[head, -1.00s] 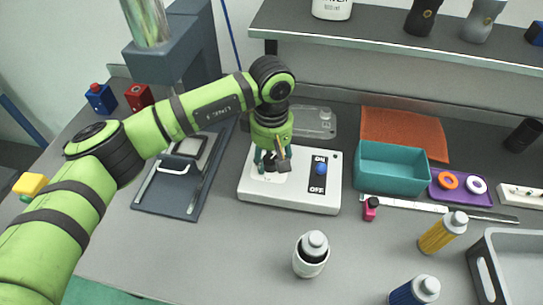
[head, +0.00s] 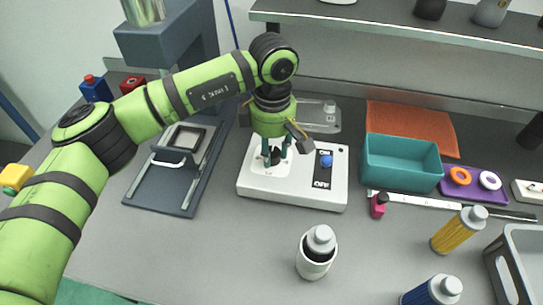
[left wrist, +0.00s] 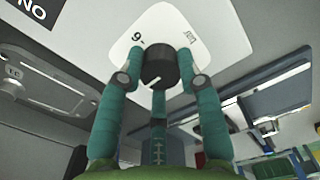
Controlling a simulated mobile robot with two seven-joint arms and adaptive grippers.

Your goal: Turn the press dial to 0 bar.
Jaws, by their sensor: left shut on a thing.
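The press dial (left wrist: 160,66) is a black round knob on a white scale plate (left wrist: 180,24) in the left wrist view. A short white line shows on the knob. A figure that looks like an upside-down 6 is on the plate at its upper left; other marks are too small to read. My left gripper (left wrist: 160,72) is shut on the dial, with teal fingers at both sides. In the head view, my left gripper (head: 277,152) stands over the left part of the white control box (head: 290,196). My right gripper is not in view.
A blue ON/OFF switch (head: 326,161) is right of the dial. The press (head: 170,45) stands at the left. A teal bin (head: 400,175) is to the right. A white bottle (head: 317,258) stands in front of the box, with clear bench around it.

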